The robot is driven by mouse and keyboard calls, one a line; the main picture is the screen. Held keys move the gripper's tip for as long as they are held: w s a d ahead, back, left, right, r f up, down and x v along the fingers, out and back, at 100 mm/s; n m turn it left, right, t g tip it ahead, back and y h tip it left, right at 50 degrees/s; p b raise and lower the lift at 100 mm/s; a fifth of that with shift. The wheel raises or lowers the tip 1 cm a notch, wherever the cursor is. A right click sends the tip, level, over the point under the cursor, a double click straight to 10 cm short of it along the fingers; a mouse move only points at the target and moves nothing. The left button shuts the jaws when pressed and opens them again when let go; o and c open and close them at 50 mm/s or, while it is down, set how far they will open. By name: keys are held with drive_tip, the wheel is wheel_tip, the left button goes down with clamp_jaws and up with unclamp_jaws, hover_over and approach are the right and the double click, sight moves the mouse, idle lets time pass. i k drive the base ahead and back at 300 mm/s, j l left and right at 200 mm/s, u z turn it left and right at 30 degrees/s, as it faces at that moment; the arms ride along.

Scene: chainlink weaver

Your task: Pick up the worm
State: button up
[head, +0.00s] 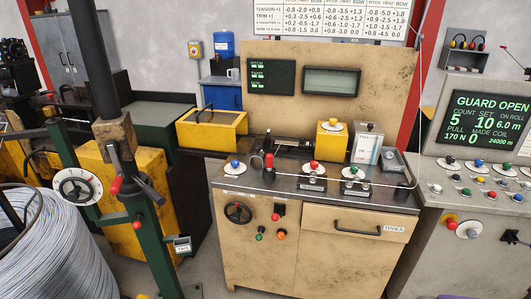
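I cannot pick out the worm for certain in the head view. A dark, low mechanism (289,144) sits at the back of the tan workbench's metal top (245,183), too small to tell its parts. A short dark upright piece with a red top (269,161) stands just in front of it. Round dials with blue, red and green knobs (314,166) line the front of the top. My gripper is not in view.
A yellow block (331,141) and a pale box (366,147) stand at the bench's right. Below is a closed drawer marked TOOLS (345,221). A wire coil (55,250) and green stand (148,235) occupy the left; a control console (475,155) the right.

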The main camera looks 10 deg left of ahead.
sight(258, 152)
drive_tip(key=i+j, duration=0.6)
drive_tip(key=j, duration=0.15)
drive_tip(key=i+j, duration=0.55)
drive_tip(key=j, duration=0.15)
drive_tip(key=i+j, duration=0.6)
drive_tip(key=j, duration=0.15)
